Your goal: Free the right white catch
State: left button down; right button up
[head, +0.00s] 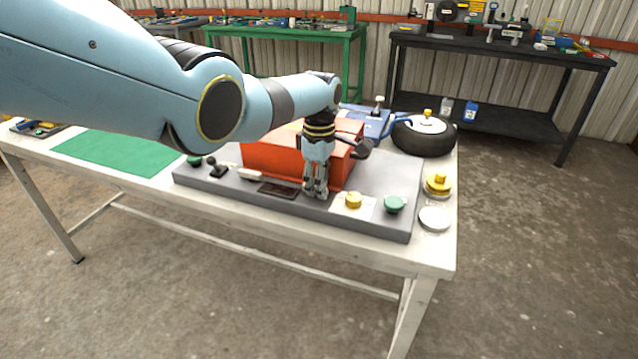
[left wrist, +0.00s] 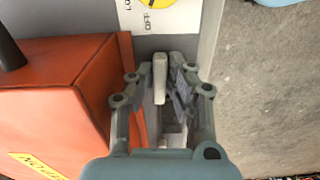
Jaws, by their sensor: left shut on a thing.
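The right white catch (left wrist: 160,76) stands between the fingers of my left gripper (left wrist: 161,88) in the left wrist view, beside the orange box (left wrist: 52,92). In the head view my left gripper (head: 316,190) points down at the front of the orange box (head: 270,162) and hides this catch. The gripper is shut on the catch. Another white catch (head: 250,174) lies further left along the box front. My right gripper is not in view.
The grey base plate (head: 392,178) carries a yellow knob (head: 353,201), a green knob (head: 394,204) and a dark panel (head: 279,190). A black wheel (head: 424,138) lies behind. A green mat (head: 112,153) lies at the left. The table's front edge is close.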

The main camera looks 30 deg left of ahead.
pick_arm(q)
jog(key=shift+n, duration=0.3)
jog(key=c, duration=1.3)
grip_release()
